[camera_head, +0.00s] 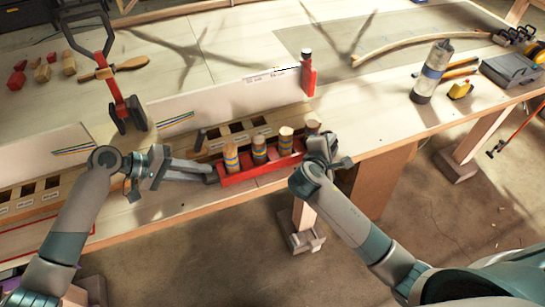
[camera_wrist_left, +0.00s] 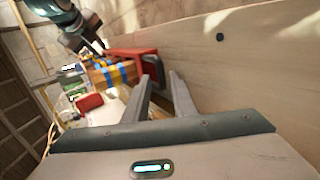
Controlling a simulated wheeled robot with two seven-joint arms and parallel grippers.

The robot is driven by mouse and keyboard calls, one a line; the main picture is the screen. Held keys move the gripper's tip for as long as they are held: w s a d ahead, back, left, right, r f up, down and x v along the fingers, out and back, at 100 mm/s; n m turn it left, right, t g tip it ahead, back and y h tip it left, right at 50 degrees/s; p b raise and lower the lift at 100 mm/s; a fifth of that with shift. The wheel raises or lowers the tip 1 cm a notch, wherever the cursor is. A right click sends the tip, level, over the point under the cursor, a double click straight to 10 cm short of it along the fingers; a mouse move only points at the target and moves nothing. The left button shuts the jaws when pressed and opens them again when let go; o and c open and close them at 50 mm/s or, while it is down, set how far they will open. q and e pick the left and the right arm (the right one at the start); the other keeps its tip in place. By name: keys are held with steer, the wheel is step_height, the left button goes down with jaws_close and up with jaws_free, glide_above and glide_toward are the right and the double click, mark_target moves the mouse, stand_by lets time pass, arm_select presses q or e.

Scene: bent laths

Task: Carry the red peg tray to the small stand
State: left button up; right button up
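The red peg tray (camera_head: 262,180) lies across the front edge of the bench, with several banded wooden pegs (camera_head: 259,148) upright in it. I cannot tell whether it touches the bench. My left gripper (camera_head: 212,174) is at the tray's left end. In the left wrist view its two fingers (camera_wrist_left: 162,68) stand apart, beside the red tray end (camera_wrist_left: 132,53), and nothing shows clearly held between them. My right gripper (camera_head: 312,146) is at the tray's right end; its fingertips are hidden, so its grip cannot be seen. I cannot pick out the small stand with certainty.
A slotted wooden rack (camera_head: 240,128) lies right behind the tray. A grey box (camera_head: 510,68) is at right.

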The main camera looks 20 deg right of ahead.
arm_select(q)
jaws_close()
arm_select(e)
jaws_close()
